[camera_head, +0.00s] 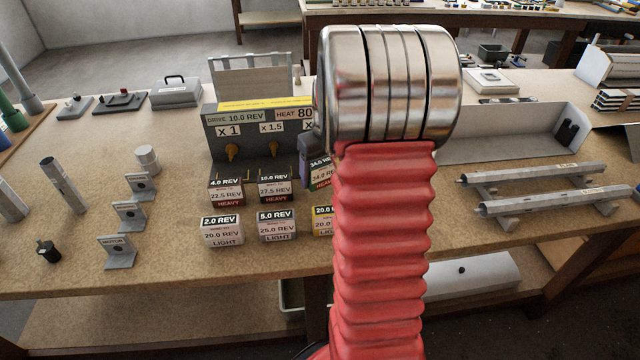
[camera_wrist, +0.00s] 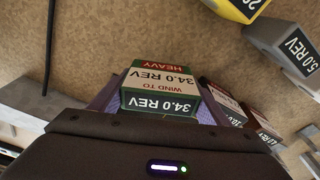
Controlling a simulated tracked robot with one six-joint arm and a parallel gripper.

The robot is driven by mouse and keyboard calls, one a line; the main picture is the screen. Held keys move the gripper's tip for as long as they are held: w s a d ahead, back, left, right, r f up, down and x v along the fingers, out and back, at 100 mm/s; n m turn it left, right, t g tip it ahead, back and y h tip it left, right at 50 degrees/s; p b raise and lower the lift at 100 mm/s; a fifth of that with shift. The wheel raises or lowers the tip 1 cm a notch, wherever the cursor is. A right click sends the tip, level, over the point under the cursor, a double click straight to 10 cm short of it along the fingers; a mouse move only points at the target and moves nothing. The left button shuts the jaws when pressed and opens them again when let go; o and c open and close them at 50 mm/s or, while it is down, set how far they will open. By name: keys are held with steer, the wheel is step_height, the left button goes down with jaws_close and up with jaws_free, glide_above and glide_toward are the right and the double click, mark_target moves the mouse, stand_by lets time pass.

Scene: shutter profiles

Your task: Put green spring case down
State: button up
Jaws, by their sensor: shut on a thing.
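The green spring case (camera_wrist: 162,88), marked 34.0 REV and HEAVY, is between the purple fingers of my gripper (camera_wrist: 158,92) in the wrist view. The fingers are shut on its two sides. In the head view only the left part of the green case (camera_head: 319,173) shows, beside my red arm, which hides the rest. A purple finger (camera_head: 305,163) stands at its left side. The case is at the right end of the back row of cases. I cannot tell whether its underside touches the bench.
Cases marked 4.0 (camera_head: 226,190), 10.0 (camera_head: 275,187), 2.0 (camera_head: 221,231) and 5.0 REV (camera_head: 277,226) stand left on the bench (camera_head: 180,255). A yellow case (camera_head: 323,221) stands in front. A grey control box (camera_head: 245,140) is behind. Long profiles (camera_head: 555,200) lie right.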

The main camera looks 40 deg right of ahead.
mark_target(322, 182)
steer(key=shift+f, duration=1.8)
steer(key=shift+f, duration=0.1)
steer(key=o, duration=1.3)
steer(key=r, duration=0.4)
steer(key=s+r, duration=0.1)
steer(key=r, duration=0.7)
steer(key=shift+s+a, duration=0.2)
steer(key=shift+s, duration=0.2)
steer(key=shift+a, duration=0.1)
